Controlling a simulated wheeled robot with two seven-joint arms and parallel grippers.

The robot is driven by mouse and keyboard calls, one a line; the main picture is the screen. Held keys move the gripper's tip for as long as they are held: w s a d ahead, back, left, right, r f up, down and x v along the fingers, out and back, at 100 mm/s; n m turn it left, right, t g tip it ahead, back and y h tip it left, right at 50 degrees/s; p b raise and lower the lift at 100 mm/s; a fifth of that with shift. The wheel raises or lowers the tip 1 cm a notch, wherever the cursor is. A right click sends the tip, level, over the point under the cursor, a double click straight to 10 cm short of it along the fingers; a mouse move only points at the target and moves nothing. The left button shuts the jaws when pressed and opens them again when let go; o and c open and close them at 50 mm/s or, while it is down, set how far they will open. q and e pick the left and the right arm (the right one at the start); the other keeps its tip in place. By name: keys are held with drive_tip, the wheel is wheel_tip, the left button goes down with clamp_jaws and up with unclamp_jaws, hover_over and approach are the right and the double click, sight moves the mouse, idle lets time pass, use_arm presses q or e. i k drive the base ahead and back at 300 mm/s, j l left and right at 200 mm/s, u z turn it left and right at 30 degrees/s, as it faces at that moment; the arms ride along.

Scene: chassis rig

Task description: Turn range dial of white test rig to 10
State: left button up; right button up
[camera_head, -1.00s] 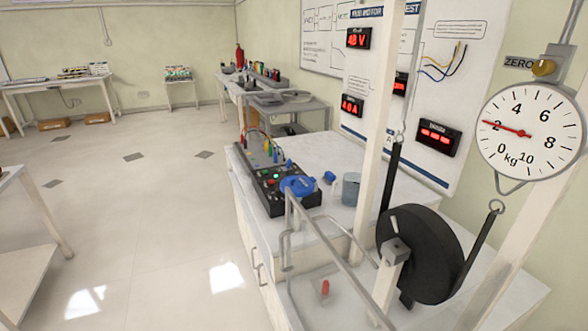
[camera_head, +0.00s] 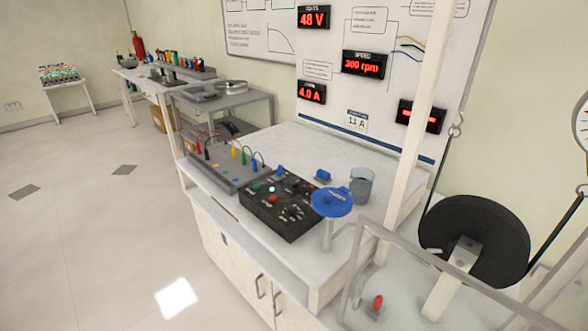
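The white test rig (camera_head: 335,146) is a white bench with a board of red displays behind it. A black control box (camera_head: 280,206) sits on its top, with a lit green button, a red button and several dark knobs. I cannot tell which knob is the range dial, nor read its setting. A blue disc (camera_head: 332,202) on a pale post stands at the box's right side and overlaps it in the picture. Neither of my grippers is in view.
The displays read 48 V, 300 rpm (camera_head: 363,64) and 4.0 A. A grey cup (camera_head: 361,186) and a small blue part (camera_head: 322,175) stand behind the disc. A black wheel (camera_head: 474,240) and a metal rail (camera_head: 440,265) take the right foreground. Floor at left is clear.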

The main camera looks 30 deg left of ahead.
sight(295, 184)
drive_tip(key=i+j+z, duration=0.1)
drive_tip(key=j+z, duration=0.3)
drive_tip(key=j, duration=0.8)
drive_tip(key=j+z, duration=0.4)
drive_tip(key=j, duration=0.75)
drive_tip(key=j+z, duration=0.35)
drive_tip(key=j, duration=0.55)
